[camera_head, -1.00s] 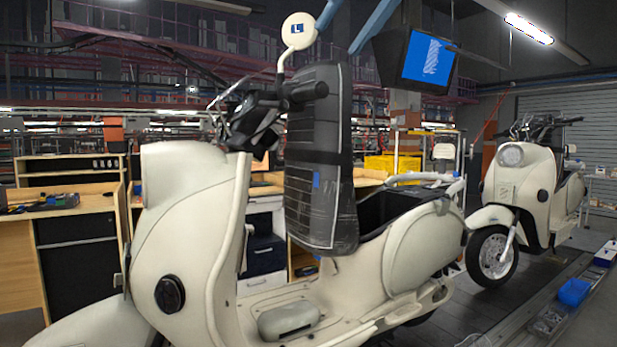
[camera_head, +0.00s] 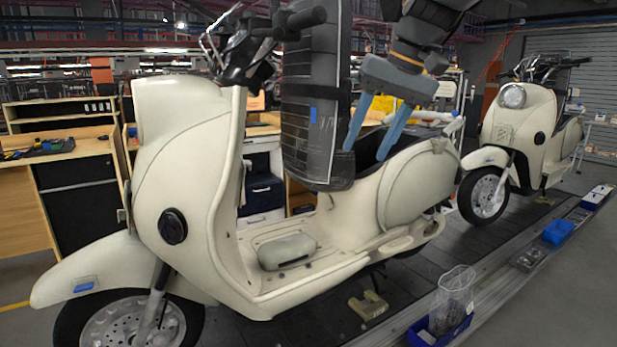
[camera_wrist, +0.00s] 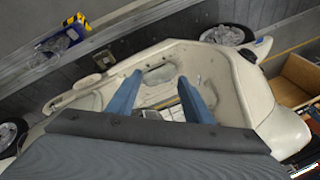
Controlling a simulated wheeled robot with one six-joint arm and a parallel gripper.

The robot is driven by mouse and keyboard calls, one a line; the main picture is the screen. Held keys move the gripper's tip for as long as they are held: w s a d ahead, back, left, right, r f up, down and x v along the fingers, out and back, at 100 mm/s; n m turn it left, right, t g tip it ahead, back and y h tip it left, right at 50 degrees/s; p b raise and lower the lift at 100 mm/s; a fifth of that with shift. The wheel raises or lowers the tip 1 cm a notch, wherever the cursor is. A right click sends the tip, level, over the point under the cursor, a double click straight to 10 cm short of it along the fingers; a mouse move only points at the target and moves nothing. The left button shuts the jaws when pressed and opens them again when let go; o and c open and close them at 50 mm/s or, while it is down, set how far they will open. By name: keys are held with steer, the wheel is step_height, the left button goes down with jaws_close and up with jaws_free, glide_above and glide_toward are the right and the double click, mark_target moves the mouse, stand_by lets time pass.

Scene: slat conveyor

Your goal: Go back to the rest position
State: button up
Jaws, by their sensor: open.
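My gripper (camera_head: 366,152) hangs from above in the head view, its two blue fingers spread and pointing down. Nothing is between them. It appears just right of a tall dark wrapped panel (camera_head: 308,110) with a blue patch and over the near cream scooter's (camera_head: 190,150) dark seat opening. In the head view I cannot tell the exact gap. In the wrist view my gripper (camera_wrist: 159,76) shows both fingers apart over the scooter's cream body (camera_wrist: 255,95). A wide dark ribbed surface (camera_wrist: 140,160) fills the bottom of that view.
A second cream scooter (camera_head: 525,115) stands behind on the right. Blue bins (camera_head: 558,231) and a clear bag (camera_head: 453,298) lie along the conveyor's right edge. A wooden workbench (camera_head: 75,155) stands at the left. The dark slats right of the near scooter have bare stretches.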

steer(key=s+d+f+g+h, duration=0.1)
steer(key=s+d+f, duration=0.15)
steer(key=f, duration=0.65)
steer(key=s+d+f+h, duration=0.1)
steer(key=s+d+f, duration=0.15)
steer(key=f, duration=0.65)
steer(key=s+d+f+g+h, duration=0.1)
steer(key=s+d+f, duration=0.1)
steer(key=s+f, duration=1.2)
steer(key=shift+s+d+f+h, duration=0.15)
steer(key=shift+d+f+h, duration=0.2)
steer(key=shift+f, duration=0.35)
